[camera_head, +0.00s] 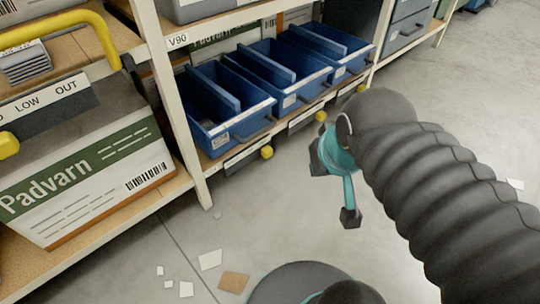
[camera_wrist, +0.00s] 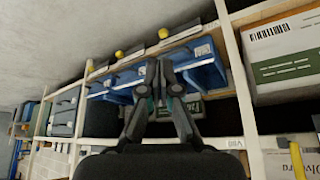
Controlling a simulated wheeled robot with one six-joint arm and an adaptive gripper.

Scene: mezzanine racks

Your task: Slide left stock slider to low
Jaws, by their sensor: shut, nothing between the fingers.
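A stock slider (camera_head: 267,152) with a yellow knob is on the shelf edge below the left blue bin. Its knob is near the right end of its white label strip, whose words are too small to read. Two similar yellow knobs, the middle one (camera_head: 321,116) and the right one (camera_head: 361,88), sit below the other bins. Another yellow knob (camera_head: 8,143) shows at the far left under a label reading LOW and OUT, partly cut off. My gripper (camera_head: 335,185) is shut and empty, in front of the rack, apart from the knobs. Its fingers (camera_wrist: 161,70) show in the wrist view before the blue bins.
Blue bins (camera_head: 226,112) fill the shelf. A rack post (camera_head: 176,110) stands left of them, beside a Padvarn box (camera_head: 90,175). Paper scraps (camera_head: 210,260) lie on the floor. The floor at the right is mostly clear.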

